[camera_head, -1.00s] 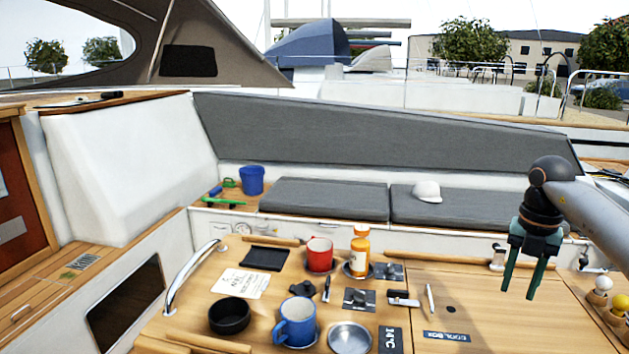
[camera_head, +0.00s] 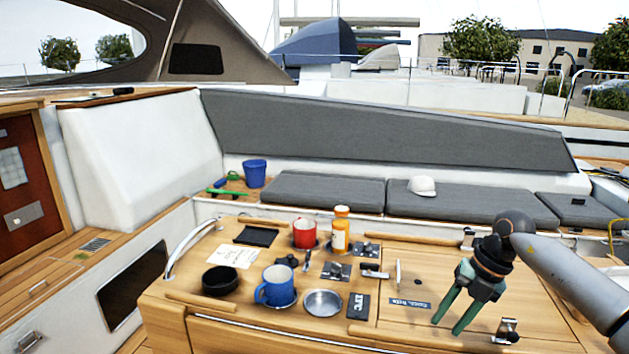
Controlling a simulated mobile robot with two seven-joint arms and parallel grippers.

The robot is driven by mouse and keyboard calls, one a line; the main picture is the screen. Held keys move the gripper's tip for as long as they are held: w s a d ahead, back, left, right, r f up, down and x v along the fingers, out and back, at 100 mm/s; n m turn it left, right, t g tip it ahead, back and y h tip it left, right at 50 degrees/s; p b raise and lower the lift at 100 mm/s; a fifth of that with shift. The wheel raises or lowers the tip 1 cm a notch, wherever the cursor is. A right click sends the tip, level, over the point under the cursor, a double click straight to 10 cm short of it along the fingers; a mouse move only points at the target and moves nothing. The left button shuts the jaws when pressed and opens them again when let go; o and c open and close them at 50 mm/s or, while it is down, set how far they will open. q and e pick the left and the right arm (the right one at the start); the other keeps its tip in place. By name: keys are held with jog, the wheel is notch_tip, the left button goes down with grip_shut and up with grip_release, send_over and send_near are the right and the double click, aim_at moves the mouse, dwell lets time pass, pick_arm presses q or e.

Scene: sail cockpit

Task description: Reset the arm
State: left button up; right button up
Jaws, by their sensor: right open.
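My right gripper (camera_head: 450,314) comes in from the right and hangs over the right part of the wooden cockpit table (camera_head: 420,276). Its two green fingers point down and to the left. They are spread apart with nothing between them. Part of the table's right side is hidden behind my right arm. My left gripper is not in view.
The table's left part holds a red mug (camera_head: 305,236), a blue mug (camera_head: 276,288), a black bowl (camera_head: 219,281), a metal dish (camera_head: 323,303) and an orange-and-white bottle (camera_head: 340,238). A blue bucket (camera_head: 254,173) and a white cap (camera_head: 422,186) lie behind. The table's middle right is mostly clear.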

jog(key=s+a+f+m+t+y, duration=0.2)
jog(key=a+y, duration=0.2)
jog(key=a, duration=0.5)
jog(key=s+a+f+m+t+y, duration=0.1)
jog(key=s+a+m+t+y, duration=0.15)
jog(key=a+y, duration=0.45)
jog(key=s+a+f+m+t+y, duration=0.2)
jog(key=a+t, duration=0.1)
jog(key=a, duration=0.8)
jog(key=s+d+f+m+t+h, duration=0.35)
jog(key=f+m+h, duration=0.25)
jog(key=m, duration=0.2)
jog(key=s+d+f+m+t+h, duration=0.3)
jog(key=d+f+m+h, duration=0.25)
jog(key=m, duration=0.35)
jog(key=s+d+f+m+g+h, duration=0.1)
jog(key=s+d+f+m+g, duration=0.1)
jog(key=s+f, duration=0.3)
jog(key=s+d+f+m+g+h, duration=0.2)
jog(key=s+f, duration=0.4)
jog(key=s, duration=0.3)
jog(key=shift+d+f+m+g, duration=0.25)
jog(key=shift+m+g, duration=0.4)
jog(key=shift+g, duration=0.05)
